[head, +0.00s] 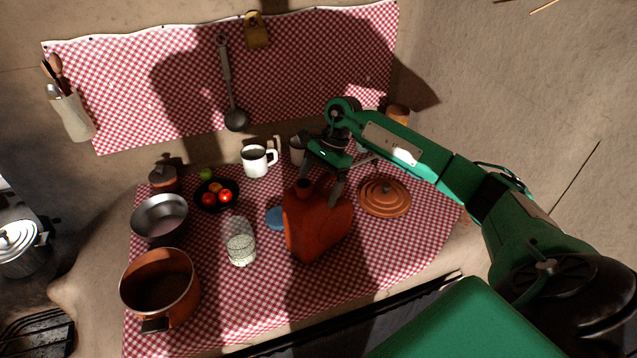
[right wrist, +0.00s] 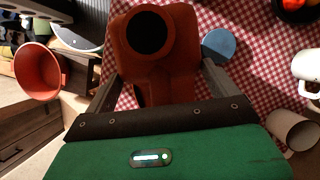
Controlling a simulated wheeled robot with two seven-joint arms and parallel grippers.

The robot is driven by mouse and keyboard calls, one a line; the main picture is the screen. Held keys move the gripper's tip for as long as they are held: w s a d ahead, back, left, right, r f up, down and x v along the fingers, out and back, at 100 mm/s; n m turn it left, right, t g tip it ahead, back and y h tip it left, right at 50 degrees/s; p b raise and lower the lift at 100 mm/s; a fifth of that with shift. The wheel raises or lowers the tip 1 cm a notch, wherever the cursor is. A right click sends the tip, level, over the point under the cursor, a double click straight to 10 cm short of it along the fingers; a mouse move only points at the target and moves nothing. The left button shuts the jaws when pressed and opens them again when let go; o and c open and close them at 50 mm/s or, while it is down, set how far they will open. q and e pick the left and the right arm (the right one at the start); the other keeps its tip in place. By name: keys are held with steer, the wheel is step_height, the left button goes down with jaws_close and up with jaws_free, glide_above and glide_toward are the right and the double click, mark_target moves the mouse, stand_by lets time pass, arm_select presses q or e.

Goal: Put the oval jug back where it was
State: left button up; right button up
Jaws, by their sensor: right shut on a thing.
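The oval jug (head: 318,228) is an orange-red, flat-sided vessel with a short round neck, upright over the right half of the checked cloth. My right gripper (head: 320,187) is shut on its upper part, one finger on each side. In the right wrist view the jug (right wrist: 160,60) stands between the fingers, its dark open mouth facing the camera. I cannot tell whether its base touches the cloth. A blue disc (head: 276,217) lies just left of the jug, partly hidden behind it; it also shows in the right wrist view (right wrist: 218,45). My left gripper is not in view.
A terracotta lid (head: 384,195) lies right of the jug, and a glass (head: 241,248) stands left. Behind are a white mug (head: 255,160) and a dark fruit bowl (head: 230,207). A metal bowl (head: 160,214) and copper pot (head: 160,280) stand left. The front right cloth is clear.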

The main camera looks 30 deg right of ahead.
steer(key=o, duration=1.8)
steer(key=shift+f, duration=0.15)
steer(key=shift+c, duration=0.2)
steer(key=shift+r, duration=0.3)
steer(key=b+v, duration=0.4)
steer(key=v, duration=0.6)
steer(key=shift+r, duration=0.15)
steer(key=shift+v, duration=0.8)
